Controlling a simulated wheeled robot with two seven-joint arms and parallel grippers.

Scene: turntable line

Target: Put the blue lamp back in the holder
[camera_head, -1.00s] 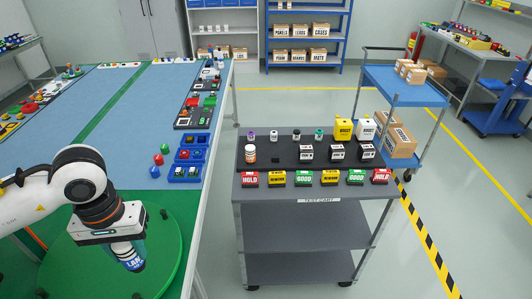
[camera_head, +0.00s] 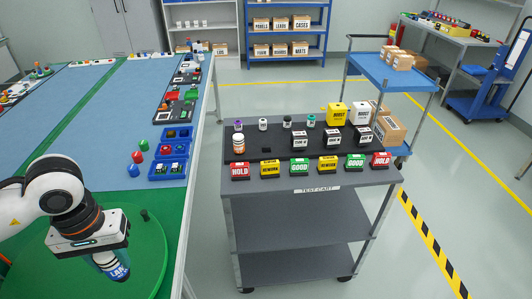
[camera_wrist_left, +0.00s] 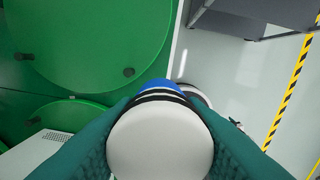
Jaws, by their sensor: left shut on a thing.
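My left gripper (camera_head: 104,256) is shut on the blue lamp (camera_head: 118,272), a white and blue cylinder with partly readable lettering that starts "LA". It holds the lamp tilted above the green round turntable (camera_head: 150,256). In the left wrist view the lamp's white round end (camera_wrist_left: 160,142) sits between the two teal fingers, with black and blue bands beyond it. A black board (camera_head: 283,146) on the grey cart has a small dark square spot (camera_head: 267,150) with nothing standing on it. I cannot tell for sure which thing is the holder. My right gripper is not in view.
The cart (camera_head: 290,193) carries white-and-orange bottle (camera_head: 238,143), small capped jars, black-and-white boxes and a front row of HOLD, REWORK and GOOD blocks. Small red, green and blue pieces (camera_head: 134,170) stand by blue trays (camera_head: 167,168). Floor between table and cart is clear.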

